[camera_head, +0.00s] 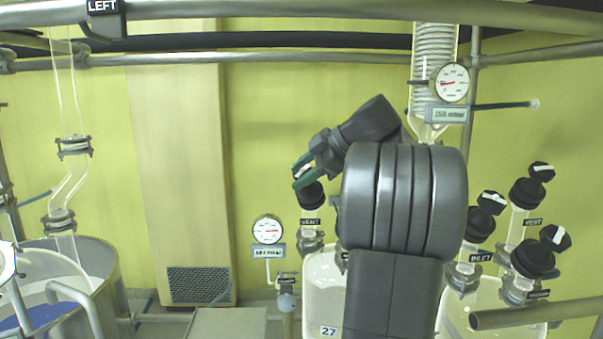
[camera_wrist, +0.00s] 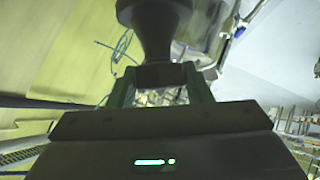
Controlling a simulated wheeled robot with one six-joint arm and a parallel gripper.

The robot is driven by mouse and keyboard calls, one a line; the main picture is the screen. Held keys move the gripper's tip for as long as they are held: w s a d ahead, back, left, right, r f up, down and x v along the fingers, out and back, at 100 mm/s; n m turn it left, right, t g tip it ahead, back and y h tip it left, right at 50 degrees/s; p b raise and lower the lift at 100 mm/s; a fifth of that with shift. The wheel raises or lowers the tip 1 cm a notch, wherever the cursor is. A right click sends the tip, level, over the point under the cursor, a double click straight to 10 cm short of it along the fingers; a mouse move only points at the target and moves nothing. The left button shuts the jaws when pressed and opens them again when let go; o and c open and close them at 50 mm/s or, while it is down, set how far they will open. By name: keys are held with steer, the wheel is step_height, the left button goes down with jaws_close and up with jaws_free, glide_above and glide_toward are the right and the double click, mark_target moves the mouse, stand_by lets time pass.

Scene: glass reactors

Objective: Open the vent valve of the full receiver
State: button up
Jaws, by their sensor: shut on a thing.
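The left receiver (camera_head: 325,275), tagged 27, is a pale glass vessel partly hidden behind my arm. Its vent valve (camera_head: 311,195) has a black body above a VENT label (camera_head: 310,222). My gripper (camera_head: 302,172) reaches it from the upper right and is shut on the knob on top. In the wrist view, the knob (camera_wrist: 160,76) sits between the two fingers, with the dark valve body (camera_wrist: 155,35) beyond. The knob's white mark is mostly covered, so its setting is unclear. The right receiver (camera_head: 470,325) has its own vent valve (camera_head: 526,192) with a VENT label. Fill levels are hard to judge.
An inlet valve (camera_head: 480,222) and another black-knobbed valve (camera_head: 533,260) stand on the right receiver. A gauge (camera_head: 268,230) stands left of the gripped valve, and another gauge (camera_head: 449,82) hangs by the condenser coil (camera_head: 434,50). Metal pipes cross the top. The wall area left of my gripper is clear.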

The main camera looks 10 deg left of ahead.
steer(key=shift+n+g+h, duration=1)
steer(key=shift+n+g, duration=0.5)
steer(key=o, duration=1)
steer(key=shift+w+d, duration=0.15)
